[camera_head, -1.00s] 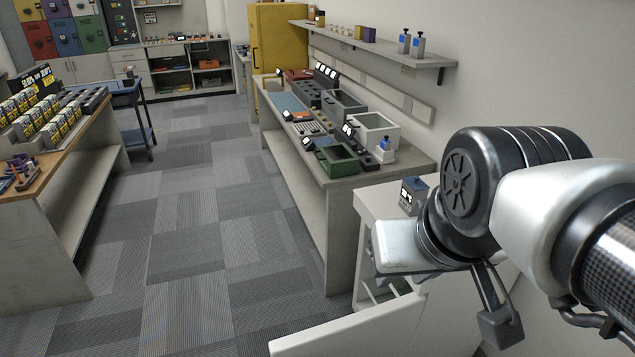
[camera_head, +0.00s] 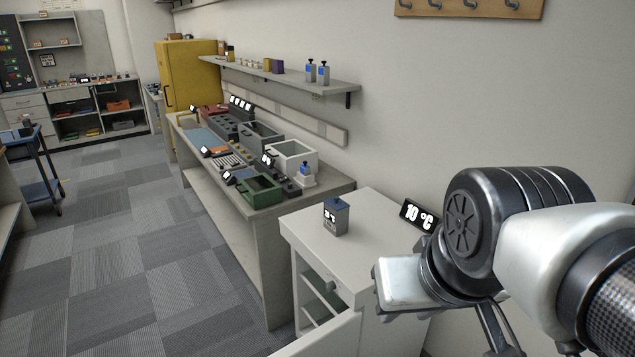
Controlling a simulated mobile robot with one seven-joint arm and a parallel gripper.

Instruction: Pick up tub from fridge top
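The fridge door (camera_head: 325,338) stands open toward me at the bottom. A grey bench (camera_head: 335,187) with several bins and devices stands beyond the fridge. A wall shelf (camera_head: 338,87) and a hook rail (camera_head: 530,8) are above.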

